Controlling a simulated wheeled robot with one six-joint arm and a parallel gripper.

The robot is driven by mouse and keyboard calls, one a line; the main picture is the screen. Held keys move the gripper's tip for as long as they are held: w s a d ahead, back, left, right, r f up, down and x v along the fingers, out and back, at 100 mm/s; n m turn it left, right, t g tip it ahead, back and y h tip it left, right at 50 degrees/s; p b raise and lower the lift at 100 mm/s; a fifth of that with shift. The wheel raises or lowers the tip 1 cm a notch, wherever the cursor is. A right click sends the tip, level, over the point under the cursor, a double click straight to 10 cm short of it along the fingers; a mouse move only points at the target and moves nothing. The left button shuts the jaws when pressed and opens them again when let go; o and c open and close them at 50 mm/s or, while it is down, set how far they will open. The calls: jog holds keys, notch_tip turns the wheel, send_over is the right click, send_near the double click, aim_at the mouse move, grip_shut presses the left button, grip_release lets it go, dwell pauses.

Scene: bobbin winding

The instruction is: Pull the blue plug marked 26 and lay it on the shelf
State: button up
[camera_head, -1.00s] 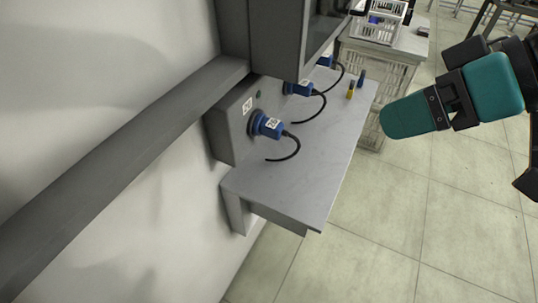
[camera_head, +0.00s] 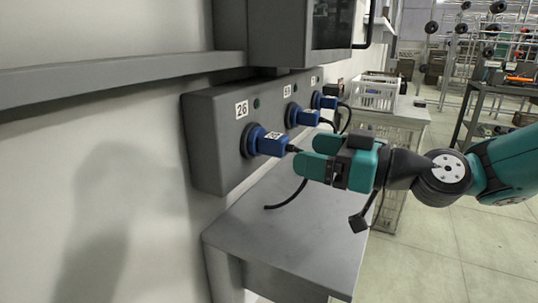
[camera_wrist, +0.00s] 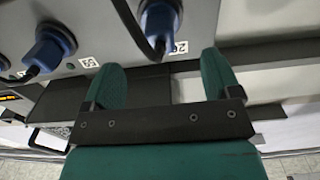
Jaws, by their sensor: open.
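The blue plug marked 26 (camera_head: 265,142) sits in its round socket at the near end of the grey wall box, under the label 26 (camera_head: 242,109). Its black cable bends down over the shelf. My gripper (camera_head: 303,155) is open just in front of this plug, its green fingers apart and not around the plug body. In the wrist view the plug (camera_wrist: 161,22) lies beyond the gap between the fingertips (camera_wrist: 160,68), with the cable beside it. The grey shelf (camera_head: 250,235) below the box has a bare near part.
Two more blue plugs, a middle one (camera_head: 300,116) and a far one (camera_head: 324,101), sit along the same box. A grey cabinet (camera_head: 280,35) hangs above. A white crate (camera_head: 373,93) stands on a table behind. Open floor lies to the right.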

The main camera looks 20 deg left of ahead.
aim_at(259, 143)
jog(key=shift+a+r+p, duration=0.2)
jog(key=shift+a+p, duration=0.35)
jog(key=a+p, duration=0.1)
jog(key=a, duration=0.1)
jog(key=a+p, duration=0.1)
jog(key=a, duration=0.1)
jog(key=a+p, duration=0.1)
jog(key=a, duration=0.2)
jog(key=shift+w+f, duration=0.2)
jog(key=shift+w, duration=0.1)
jog(key=shift+a+r, duration=0.15)
jog(key=shift+a, duration=0.05)
jog(key=shift+r, duration=0.2)
jog(key=shift+s+a+f+b, duration=0.15)
jog(key=shift+s+b, duration=0.1)
jog(key=shift+b, duration=0.5)
dwell(0.4)
grip_shut()
jog(key=shift+f+b, duration=0.15)
jog(key=shift+b, duration=0.25)
